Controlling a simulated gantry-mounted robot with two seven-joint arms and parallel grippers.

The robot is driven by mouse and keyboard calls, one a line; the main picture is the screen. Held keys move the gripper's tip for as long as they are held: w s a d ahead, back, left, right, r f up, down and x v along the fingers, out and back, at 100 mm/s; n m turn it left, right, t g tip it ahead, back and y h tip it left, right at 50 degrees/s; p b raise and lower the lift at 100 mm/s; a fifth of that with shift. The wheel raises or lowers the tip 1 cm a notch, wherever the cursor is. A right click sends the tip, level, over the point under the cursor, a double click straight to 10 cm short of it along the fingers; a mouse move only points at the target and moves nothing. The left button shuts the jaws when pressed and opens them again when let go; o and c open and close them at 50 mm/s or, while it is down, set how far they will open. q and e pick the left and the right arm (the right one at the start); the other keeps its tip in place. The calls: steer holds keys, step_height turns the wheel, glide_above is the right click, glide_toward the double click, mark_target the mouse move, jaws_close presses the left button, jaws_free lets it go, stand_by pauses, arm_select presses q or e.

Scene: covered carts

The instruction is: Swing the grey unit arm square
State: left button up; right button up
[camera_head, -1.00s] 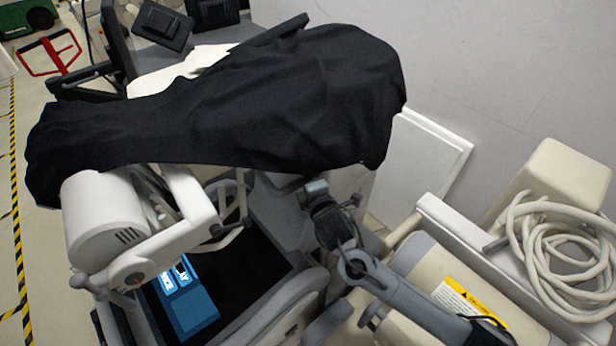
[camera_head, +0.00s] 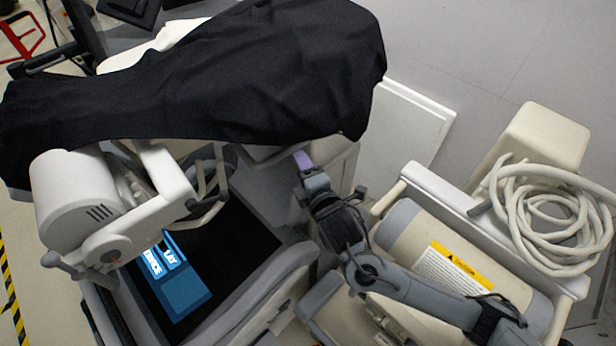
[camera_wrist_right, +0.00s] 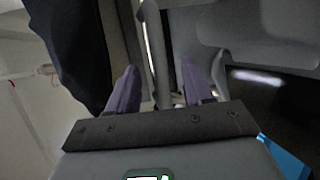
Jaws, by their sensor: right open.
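A pale grey jointed arm (camera_head: 160,188) with a drum-shaped head (camera_head: 75,198) reaches over the dark screen of a grey cart. I cannot tell for sure that it is the unit arm named in the task. A black cloth (camera_head: 240,85) covers its upper part and hides how it joins the unit. My right gripper (camera_head: 302,160) points in just below the cloth's lower edge, right of the screen. In the right wrist view its purple fingers (camera_wrist_right: 160,88) are apart, with narrow grey parts showing beyond the gap. Contact is not visible. My left gripper is not in view.
The screen (camera_head: 220,255) shows a lit blue panel. A beige cylinder with a yellow label (camera_head: 455,270) and a coiled pale hose (camera_head: 550,220) lie at the right. The cloth (camera_wrist_right: 75,50) hangs left in the wrist view.

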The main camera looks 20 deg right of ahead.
steer(key=shift+s+r, duration=0.15)
steer(key=shift+s, duration=0.6)
steer(key=shift+s+r, duration=0.15)
steer(key=shift+s, duration=0.55)
